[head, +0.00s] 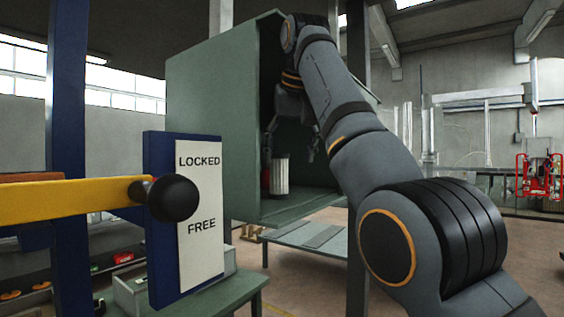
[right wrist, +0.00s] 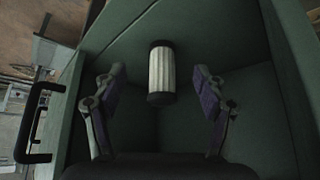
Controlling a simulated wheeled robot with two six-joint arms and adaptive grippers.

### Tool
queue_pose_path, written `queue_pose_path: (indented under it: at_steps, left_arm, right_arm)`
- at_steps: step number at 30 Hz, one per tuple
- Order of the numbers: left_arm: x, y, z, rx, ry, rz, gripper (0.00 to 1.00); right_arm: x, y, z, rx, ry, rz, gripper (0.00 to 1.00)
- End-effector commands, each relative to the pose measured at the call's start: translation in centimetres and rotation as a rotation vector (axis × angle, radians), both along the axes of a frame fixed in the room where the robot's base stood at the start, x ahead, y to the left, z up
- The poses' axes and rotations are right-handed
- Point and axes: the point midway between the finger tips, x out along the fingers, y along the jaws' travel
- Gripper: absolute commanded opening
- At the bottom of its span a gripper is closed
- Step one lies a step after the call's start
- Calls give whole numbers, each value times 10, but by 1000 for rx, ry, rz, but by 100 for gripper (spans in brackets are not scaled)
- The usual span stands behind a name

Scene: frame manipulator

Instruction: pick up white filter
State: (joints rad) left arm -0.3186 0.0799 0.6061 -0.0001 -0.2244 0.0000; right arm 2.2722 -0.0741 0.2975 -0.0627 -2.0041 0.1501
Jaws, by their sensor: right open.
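The white filter (head: 281,176) is a pleated white cylinder standing inside the green cabinet (head: 205,125). In the right wrist view the filter (right wrist: 161,72) shows dark end caps and lies in line with the space between my fingers. My right gripper (head: 293,146) reaches into the cabinet from above, with its fingers apart. It also shows in the right wrist view (right wrist: 159,80), open and empty, with clear gaps on both sides of the filter. How far the filter is beyond the fingertips is hard to tell. My left gripper is not in view.
The cabinet walls are close around my right gripper. A dark handle (right wrist: 38,122) is on the cabinet at the left of the wrist view. A LOCKED/FREE sign (head: 200,205) with a yellow lever (head: 80,203) and black knob stands in front at the left.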

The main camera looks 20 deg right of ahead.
Motion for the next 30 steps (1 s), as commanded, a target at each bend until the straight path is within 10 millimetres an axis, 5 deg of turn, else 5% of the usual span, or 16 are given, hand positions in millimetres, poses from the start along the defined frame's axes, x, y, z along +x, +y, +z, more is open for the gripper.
queue_pose_path:
  at_steps: [1, 4, 12, 16, 24, 30]
  left_arm:
    - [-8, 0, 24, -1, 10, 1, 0]
    - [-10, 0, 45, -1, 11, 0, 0]
    - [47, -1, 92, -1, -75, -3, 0]
    - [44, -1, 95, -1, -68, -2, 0]
    - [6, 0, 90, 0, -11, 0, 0]
    - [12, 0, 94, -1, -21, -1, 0]
  right_arm:
    - [13, -2, 10, 1, 6, 0, 71]
    - [31, -4, 10, 1, 6, 0, 71]
    - [68, -9, 7, 1, 5, -1, 71]
    - [75, -10, 2, 1, 4, -1, 71]
    - [88, -11, -20, 1, 5, -1, 71]
    - [102, -13, -40, 1, 3, -1, 71]
